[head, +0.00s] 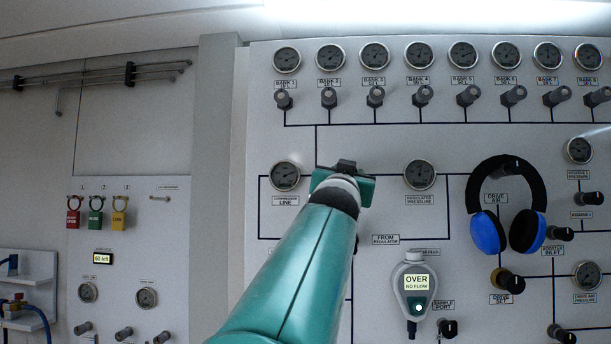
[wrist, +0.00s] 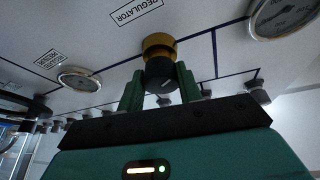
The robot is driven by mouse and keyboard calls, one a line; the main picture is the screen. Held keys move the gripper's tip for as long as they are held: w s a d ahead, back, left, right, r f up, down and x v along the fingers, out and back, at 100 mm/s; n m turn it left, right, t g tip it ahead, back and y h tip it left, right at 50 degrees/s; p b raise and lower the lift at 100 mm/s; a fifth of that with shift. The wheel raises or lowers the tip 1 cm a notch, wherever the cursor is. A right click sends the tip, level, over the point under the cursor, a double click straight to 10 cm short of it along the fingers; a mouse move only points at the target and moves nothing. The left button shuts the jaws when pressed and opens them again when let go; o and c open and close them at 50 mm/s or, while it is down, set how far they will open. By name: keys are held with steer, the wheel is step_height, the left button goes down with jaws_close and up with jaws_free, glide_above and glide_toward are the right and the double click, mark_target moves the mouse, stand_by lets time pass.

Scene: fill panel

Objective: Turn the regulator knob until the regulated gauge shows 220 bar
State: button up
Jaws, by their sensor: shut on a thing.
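The regulator knob (wrist: 159,70), dark with a yellow collar at its base, is below the regulator label in the wrist view. My gripper (wrist: 160,88) has its two green fingers closed around the knob, one on each side. In the head view my gripper (head: 344,172) is against the panel and hides the knob. The regulated pressure gauge (head: 420,174) is just right of my gripper, with a dark face and a pale rim. Its needle is too small to read.
The compressor line gauge (head: 285,176) is left of my gripper. Blue headphones (head: 507,205) hang to the right. A handheld meter (head: 415,287) reading OVER, NO FLOW hangs below. A row of bank knobs and gauges (head: 419,55) runs above. Coloured tags (head: 96,218) hang at left.

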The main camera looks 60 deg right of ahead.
steer(key=shift+a+r, duration=0.1)
steer(key=o, duration=1)
steer(key=shift+a, duration=0.1)
steer(key=v, duration=1.3)
steer(key=shift+s+a+f, duration=0.1)
steer(key=shift+a+f, duration=0.1)
steer(key=shift+f, duration=0.05)
stand_by(1.4)
